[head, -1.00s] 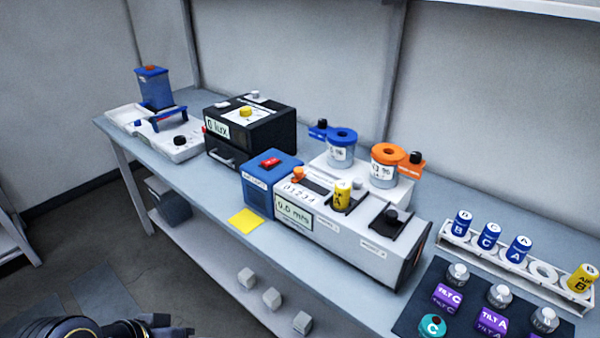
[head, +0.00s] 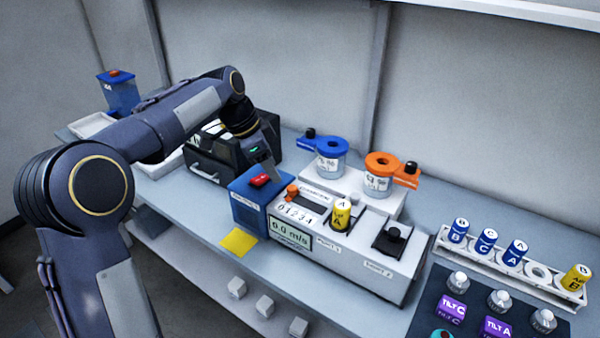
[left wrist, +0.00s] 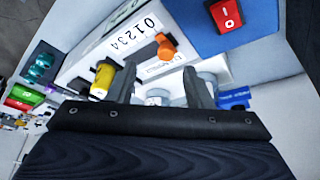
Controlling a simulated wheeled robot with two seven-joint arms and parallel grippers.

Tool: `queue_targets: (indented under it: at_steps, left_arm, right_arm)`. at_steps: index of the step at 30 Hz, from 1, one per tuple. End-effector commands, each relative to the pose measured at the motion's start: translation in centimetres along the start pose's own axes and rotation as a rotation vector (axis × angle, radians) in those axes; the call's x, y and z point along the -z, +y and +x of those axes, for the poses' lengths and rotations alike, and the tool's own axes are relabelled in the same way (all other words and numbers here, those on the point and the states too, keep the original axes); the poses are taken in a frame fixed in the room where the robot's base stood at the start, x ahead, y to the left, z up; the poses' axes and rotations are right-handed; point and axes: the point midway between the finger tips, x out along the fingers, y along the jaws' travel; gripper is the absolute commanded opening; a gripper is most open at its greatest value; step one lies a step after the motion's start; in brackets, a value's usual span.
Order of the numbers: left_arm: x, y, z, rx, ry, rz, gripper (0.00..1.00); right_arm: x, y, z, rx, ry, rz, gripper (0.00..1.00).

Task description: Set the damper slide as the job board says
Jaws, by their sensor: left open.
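The damper slide's orange knob (head: 292,191) stands on the white rig (head: 350,235), at the end of its slot by the blue box, near the 0 end of the printed 0 to 4 scale (head: 298,213). The orange knob also shows in the left wrist view (left wrist: 168,47), ahead of the fingertips and apart from them. My left gripper (head: 266,160) is above and behind the blue box, pointing down. Its two fingers (left wrist: 160,78) are spread with nothing between them. I see no readable job board. My right gripper is out of view.
The blue box (head: 262,200) with a red switch (head: 260,180) is close beside the slide. A yellow cylinder (head: 340,214) stands right of it, and blue and orange-lidded jars (head: 331,158) behind. The black lux box (head: 205,165) is left. A blank-looking yellow note (head: 238,242) lies in front.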

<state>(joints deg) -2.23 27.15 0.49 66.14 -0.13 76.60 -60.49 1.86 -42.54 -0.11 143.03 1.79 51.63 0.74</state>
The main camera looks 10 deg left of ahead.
Motion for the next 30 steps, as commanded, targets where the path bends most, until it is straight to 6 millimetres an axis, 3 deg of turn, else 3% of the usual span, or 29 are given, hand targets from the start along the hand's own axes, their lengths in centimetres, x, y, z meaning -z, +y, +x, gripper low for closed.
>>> queue_targets:
  at_steps: [8, 18, 30]
  left_arm:
    - [0.9, -1.1, 2.4, -0.016, -0.009, 0.064, 0.46]
    - [0.9, -1.1, 7.5, -0.015, -0.008, 0.061, 0.46]
    - [0.8, -1.1, 8.7, -0.012, -0.007, 0.060, 0.46]
  right_arm:
    - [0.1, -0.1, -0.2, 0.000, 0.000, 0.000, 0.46]
    - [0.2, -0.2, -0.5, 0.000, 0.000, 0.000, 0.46]
    - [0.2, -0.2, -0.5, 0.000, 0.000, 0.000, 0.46]
